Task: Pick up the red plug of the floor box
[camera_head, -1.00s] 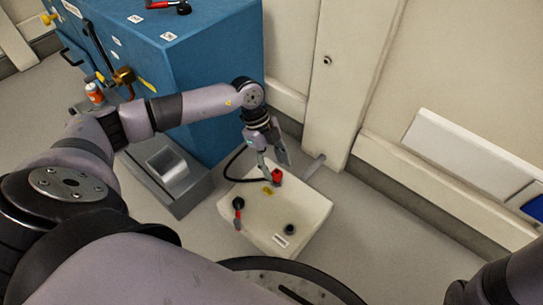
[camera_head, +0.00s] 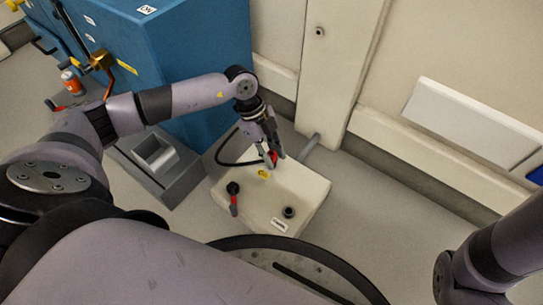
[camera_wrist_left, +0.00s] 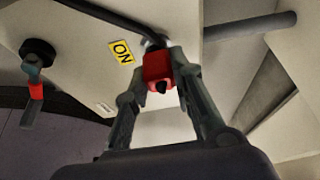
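The red plug (camera_wrist_left: 158,68) sits at the back of the cream floor box (camera_head: 253,203), near a yellow label. My left gripper (camera_head: 275,158) points down at it from above. In the left wrist view its two fingers (camera_wrist_left: 162,62) lean inward, one on each side of the plug, and look to be touching it. The plug still appears at the box surface. In the head view the fingers mostly hide it. My right arm (camera_head: 490,255) shows at the lower right edge, but its gripper is out of view.
A black cable (camera_head: 226,150) loops beside the plug. A black knob with a red handle (camera_head: 234,204) and a black round fitting (camera_head: 289,212) are on the box. A blue cabinet (camera_head: 195,50) stands behind left, a pipe (camera_head: 310,147) behind right. Floor at right is clear.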

